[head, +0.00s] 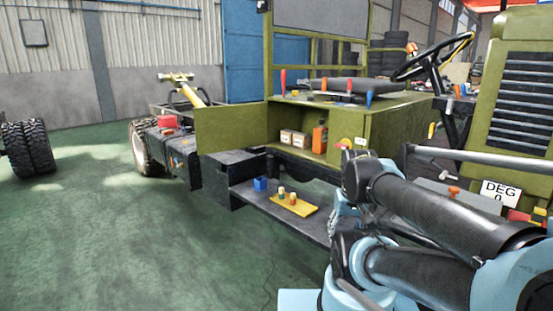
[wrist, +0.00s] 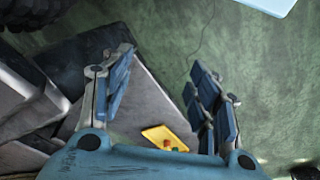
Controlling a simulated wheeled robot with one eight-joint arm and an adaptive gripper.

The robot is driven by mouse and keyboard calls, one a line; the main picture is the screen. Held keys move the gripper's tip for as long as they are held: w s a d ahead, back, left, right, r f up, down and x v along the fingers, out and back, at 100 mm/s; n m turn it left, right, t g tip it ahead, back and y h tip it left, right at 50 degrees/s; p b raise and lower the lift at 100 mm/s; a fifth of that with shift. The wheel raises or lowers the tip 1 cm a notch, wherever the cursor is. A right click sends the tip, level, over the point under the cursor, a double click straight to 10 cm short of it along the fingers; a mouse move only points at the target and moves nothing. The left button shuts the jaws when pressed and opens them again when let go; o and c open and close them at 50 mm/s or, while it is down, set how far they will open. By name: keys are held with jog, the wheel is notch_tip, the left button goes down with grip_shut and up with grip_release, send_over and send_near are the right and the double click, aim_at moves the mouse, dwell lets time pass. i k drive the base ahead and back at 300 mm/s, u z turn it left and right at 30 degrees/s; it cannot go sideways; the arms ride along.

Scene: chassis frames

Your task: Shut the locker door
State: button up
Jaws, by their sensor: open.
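The locker (head: 345,127) is an olive-green compartment in the side of the vehicle, open at its front. Its door (head: 230,129) is a flat olive panel swung wide open to the left, hinged near the opening's left edge. Inside are small boxes (head: 293,138) and an orange item (head: 319,139). My gripper shows in the wrist view (wrist: 162,75) with its blue-padded fingers spread apart and nothing between them. It is over the step and floor, away from the door. In the head view my arm, at the right, largely hides it. The door cannot be made out in the wrist view.
A dark step (head: 240,196) runs below the locker, bearing a blue cube (head: 260,184) and a yellow tray (head: 305,209) with small pegs. The tray also shows in the wrist view (wrist: 153,133). A steering wheel (head: 432,57) stands at right. Green floor is clear at front left.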

aim_at(218, 129)
jog(key=u, duration=1.9)
jog(key=i, duration=4.6)
jog(key=z, duration=0.5)
